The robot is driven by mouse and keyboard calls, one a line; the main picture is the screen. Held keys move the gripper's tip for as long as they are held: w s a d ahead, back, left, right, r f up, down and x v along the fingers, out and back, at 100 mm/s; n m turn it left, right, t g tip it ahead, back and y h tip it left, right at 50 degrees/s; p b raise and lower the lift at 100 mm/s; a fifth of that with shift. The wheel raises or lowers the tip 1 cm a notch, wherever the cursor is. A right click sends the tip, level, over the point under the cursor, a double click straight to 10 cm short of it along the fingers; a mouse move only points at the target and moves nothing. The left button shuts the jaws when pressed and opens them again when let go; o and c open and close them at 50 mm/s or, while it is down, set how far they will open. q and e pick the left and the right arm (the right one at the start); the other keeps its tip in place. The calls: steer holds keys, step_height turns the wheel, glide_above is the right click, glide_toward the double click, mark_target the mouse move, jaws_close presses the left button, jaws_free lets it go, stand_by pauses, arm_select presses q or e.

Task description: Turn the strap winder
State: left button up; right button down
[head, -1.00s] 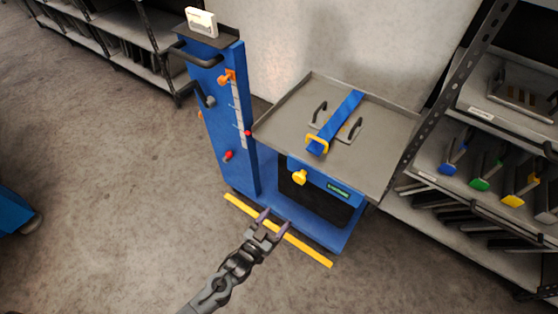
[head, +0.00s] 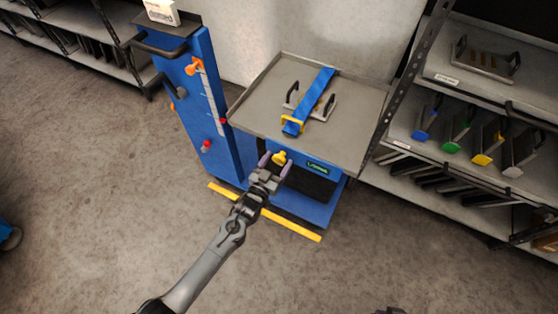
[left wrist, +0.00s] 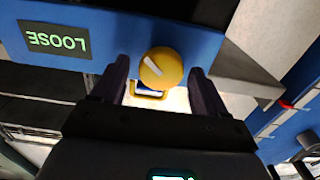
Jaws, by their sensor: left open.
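The strap winder is a yellow knob (head: 279,157) on the blue front panel of the cart, below the tray. In the left wrist view the knob (left wrist: 163,66) has a white pointer line. My left gripper (head: 275,165) is open at the panel. In the left wrist view one finger is on each side of the knob, with gaps between. A display (left wrist: 56,40) beside the knob reads LOOSE, upside down in that view. A blue strap (head: 312,95) with a yellow buckle (head: 292,123) lies across a handled die plate (head: 322,107) on the grey tray (head: 255,107).
A blue column (head: 190,110) with handles and a red knob (head: 206,146) stands left of the tray. A shelf rack (head: 440,165) with coloured-handled dies is at the right. A yellow strip (head: 292,224) lies at the cart's foot. The floor in front is clear.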

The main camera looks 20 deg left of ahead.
arm_select(q)
steer(key=shift+w, duration=0.85)
steer(key=shift+d, duration=0.1)
steer(key=c, duration=1)
steer(key=shift+r, duration=0.1)
